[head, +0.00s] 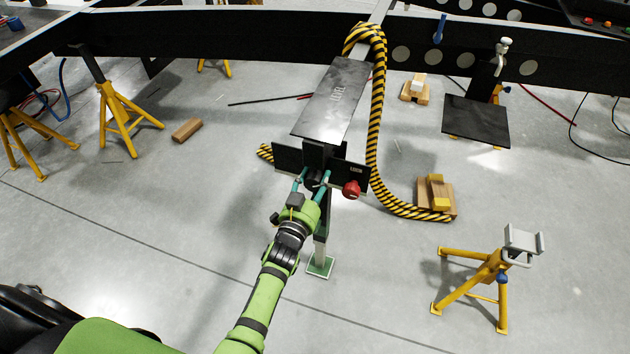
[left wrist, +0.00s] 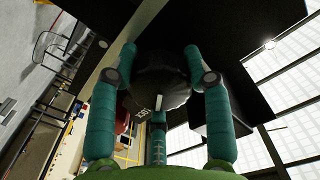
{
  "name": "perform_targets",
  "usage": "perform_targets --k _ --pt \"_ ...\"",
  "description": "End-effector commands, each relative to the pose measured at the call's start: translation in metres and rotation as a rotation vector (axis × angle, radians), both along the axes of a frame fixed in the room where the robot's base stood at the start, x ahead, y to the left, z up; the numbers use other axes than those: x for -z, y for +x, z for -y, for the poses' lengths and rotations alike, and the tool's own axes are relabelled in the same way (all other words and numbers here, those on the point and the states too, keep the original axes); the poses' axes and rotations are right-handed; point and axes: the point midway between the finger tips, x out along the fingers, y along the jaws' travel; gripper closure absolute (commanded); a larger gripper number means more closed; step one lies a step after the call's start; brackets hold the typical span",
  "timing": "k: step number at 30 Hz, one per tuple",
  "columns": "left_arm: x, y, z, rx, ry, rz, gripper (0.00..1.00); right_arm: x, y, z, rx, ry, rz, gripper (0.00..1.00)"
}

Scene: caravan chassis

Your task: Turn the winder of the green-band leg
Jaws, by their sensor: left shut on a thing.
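The leg (head: 321,245) stands below the chassis, with a green-edged foot plate (head: 320,267) on the floor. Its black winder (head: 314,181) sits in front of a dark panel and is mostly hidden by my fingers. My left gripper (head: 312,177) comes from below with its teal fingers on either side of the winder. In the left wrist view the winder is a dark round knob (left wrist: 160,82) with a small white mark, held between the two fingertips (left wrist: 165,75). A red knob (head: 351,189) sits on the panel just right of the gripper. My right gripper is out of view.
A yellow-black striped hose (head: 377,130) hangs close on the right. Yellow stands (head: 122,118) (head: 490,275) are on both sides. The floor left of my arm is mostly clear.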

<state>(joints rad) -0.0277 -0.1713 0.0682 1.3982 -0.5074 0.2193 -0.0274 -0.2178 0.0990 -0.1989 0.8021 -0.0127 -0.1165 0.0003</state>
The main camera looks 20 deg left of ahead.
Motion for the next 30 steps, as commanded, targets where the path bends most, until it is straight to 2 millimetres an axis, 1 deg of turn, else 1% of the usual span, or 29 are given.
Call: perform_targets --k 9,10,11,19,23,26,29,30 --pt "-0.003 0.001 0.000 0.000 0.019 0.007 0.83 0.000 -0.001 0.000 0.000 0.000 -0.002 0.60" --pt "-0.003 0.001 0.000 0.000 0.019 0.007 0.39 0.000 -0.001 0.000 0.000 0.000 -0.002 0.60" --pt "-0.003 0.001 0.000 0.000 0.019 0.007 0.27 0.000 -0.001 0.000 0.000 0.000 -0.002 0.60" --pt "-0.001 0.001 0.000 0.000 0.018 0.004 0.26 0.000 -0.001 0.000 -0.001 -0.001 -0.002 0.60" --pt "-0.001 -0.003 0.000 0.000 0.017 0.003 0.26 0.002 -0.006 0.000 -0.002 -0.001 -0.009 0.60" --pt "0.000 -0.012 -0.001 0.000 0.018 0.001 0.26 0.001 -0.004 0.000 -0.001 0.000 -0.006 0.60" --pt "0.001 -0.030 -0.001 0.001 0.018 -0.001 0.26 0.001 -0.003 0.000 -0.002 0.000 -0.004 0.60" --pt "0.001 -0.039 -0.001 0.001 0.018 -0.001 0.26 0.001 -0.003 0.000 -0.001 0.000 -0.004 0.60"
